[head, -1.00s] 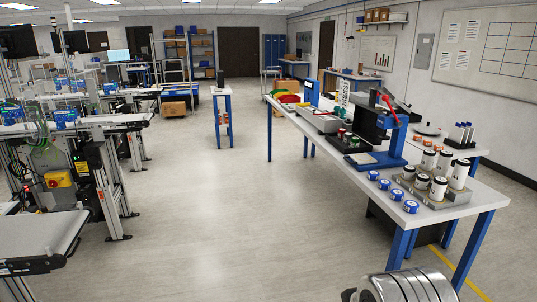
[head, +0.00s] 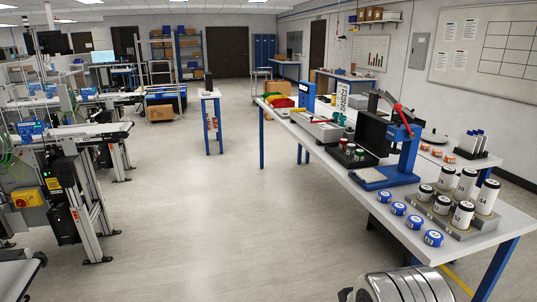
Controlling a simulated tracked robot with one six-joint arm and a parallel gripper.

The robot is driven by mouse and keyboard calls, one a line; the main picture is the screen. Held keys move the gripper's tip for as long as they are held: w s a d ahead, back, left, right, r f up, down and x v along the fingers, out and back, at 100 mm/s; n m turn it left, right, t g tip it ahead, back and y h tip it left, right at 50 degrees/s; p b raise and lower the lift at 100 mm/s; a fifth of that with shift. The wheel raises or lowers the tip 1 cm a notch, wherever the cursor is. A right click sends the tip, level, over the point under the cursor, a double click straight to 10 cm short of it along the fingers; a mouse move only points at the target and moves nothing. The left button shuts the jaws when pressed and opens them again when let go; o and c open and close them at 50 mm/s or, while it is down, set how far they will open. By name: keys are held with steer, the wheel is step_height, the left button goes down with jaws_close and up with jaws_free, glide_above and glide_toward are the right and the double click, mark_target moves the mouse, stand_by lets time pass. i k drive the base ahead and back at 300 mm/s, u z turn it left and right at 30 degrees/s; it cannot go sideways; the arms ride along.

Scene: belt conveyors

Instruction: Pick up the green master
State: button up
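A small cylinder with a green top (head: 358,154), which looks like the green master, stands in a dark block on the long white workbench (head: 330,172). Cylinders with red tops (head: 349,148) stand beside it in the same block. They are small in the picture, so labels cannot be read. A silver ribbed part of my own arm shows at the bottom edge, in front of the bench. My gripper's fingers are not in view.
A blue stand (head: 393,170) with a red handle is right of the block. Blue round pieces (head: 414,222) and white black-topped cylinders (head: 463,213) are at the near end. Conveyors (head: 88,133) line the left. The floor (head: 205,220) between is clear.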

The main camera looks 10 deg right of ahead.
mark_target(359, 153)
steer(key=i, duration=3.5)
steer(key=z, duration=0.95)
